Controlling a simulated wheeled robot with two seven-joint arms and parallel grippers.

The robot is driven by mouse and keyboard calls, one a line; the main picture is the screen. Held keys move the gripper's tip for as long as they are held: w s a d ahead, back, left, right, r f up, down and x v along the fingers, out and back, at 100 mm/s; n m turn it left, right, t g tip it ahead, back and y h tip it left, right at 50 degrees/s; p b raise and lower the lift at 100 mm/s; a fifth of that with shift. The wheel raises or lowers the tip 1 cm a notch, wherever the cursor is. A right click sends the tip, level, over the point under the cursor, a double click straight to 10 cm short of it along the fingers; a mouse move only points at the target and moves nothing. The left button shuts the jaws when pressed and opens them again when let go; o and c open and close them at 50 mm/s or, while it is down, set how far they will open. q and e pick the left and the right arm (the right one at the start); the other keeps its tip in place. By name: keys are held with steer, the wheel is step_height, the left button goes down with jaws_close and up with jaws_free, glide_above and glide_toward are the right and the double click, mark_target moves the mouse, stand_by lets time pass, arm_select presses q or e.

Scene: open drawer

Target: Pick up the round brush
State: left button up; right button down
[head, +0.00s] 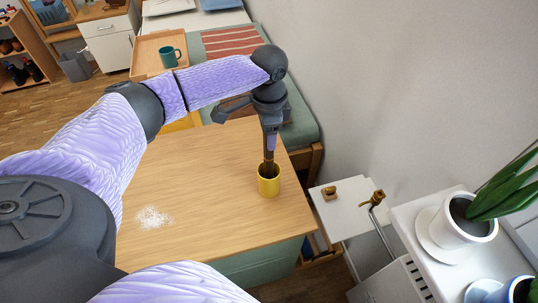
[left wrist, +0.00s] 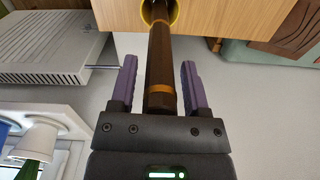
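A dark brown round handle with an orange band (left wrist: 160,60), which I take to be the round brush, stands upright in a yellow cup (head: 269,186). The cup is on the wooden table near its right edge. The brush's lower end is hidden inside the cup. My left gripper (head: 270,143) points down above the cup. In the left wrist view its two purple fingers (left wrist: 159,82) are open, one on each side of the handle, with a visible gap on both sides. The cup's yellow rim (left wrist: 174,20) shows at the top there. My right gripper is out of view.
A patch of white grains (head: 153,217) lies on the wooden table (head: 190,185). A tray with a teal mug (head: 169,57) is farther back. White furniture with a small wooden object (head: 330,193) and a potted plant (head: 466,222) stand on the right. The table's middle is clear.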

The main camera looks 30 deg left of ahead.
arm_select(q)
jaws_close()
steer(key=shift+r, duration=0.1)
